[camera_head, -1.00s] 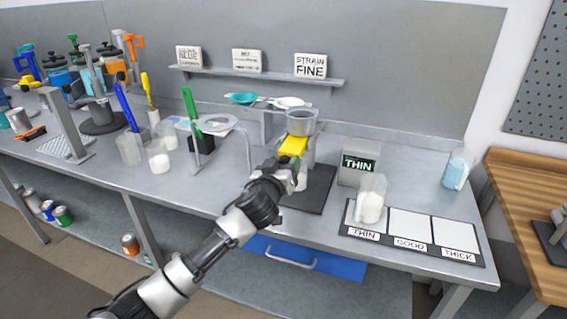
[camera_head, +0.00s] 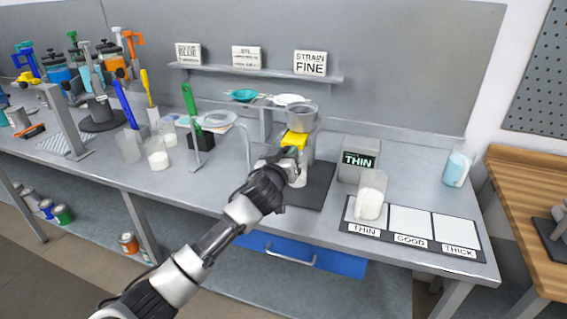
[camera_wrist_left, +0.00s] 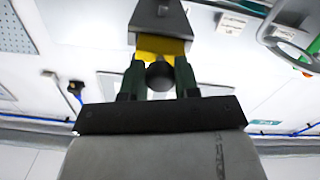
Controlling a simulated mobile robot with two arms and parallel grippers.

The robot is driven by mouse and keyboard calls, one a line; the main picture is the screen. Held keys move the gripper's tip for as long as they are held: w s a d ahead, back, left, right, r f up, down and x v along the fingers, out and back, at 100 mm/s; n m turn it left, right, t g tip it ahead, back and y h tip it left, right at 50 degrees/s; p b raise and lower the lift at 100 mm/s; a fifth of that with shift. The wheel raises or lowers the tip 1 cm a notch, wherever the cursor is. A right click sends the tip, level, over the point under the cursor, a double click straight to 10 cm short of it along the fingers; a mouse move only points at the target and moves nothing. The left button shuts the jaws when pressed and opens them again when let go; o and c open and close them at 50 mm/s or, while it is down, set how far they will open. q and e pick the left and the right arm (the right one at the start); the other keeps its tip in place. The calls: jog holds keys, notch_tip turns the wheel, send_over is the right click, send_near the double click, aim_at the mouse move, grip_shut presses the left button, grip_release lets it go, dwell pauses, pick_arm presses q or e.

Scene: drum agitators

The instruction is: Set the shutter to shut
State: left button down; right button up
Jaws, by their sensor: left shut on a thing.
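The yellow shutter (camera_head: 294,139) sits under a grey metal cup (camera_head: 301,118) on a stand at the middle of the bench. In the left wrist view the shutter (camera_wrist_left: 160,46) shows as a yellow plate below a grey housing. My left gripper (camera_head: 291,164) is just in front of it. In the left wrist view its two fingers (camera_wrist_left: 158,78) are on either side of a dark round knob (camera_wrist_left: 160,75), shut on it, in front of the yellow plate. The gripper hides part of the stand. My right gripper is not in view.
A dark base plate (camera_head: 310,192) lies under the stand. A grey box reading THIN (camera_head: 360,160) and a beaker of white liquid (camera_head: 371,197) on a labelled mat (camera_head: 410,246) stand to the right. Green-handled tools and cups stand to the left.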

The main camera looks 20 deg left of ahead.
pick_arm(q)
jog(key=shift+w, duration=0.95)
jog(key=shift+r, duration=0.15)
jog(key=c, duration=1.2)
grip_release()
jog(key=o, duration=0.4)
jog(key=shift+w, duration=0.15)
jog(key=s+b, duration=0.2)
jog(key=s, duration=0.9)
jog(key=shift+a, duration=0.15)
jog(key=shift+f, duration=0.2)
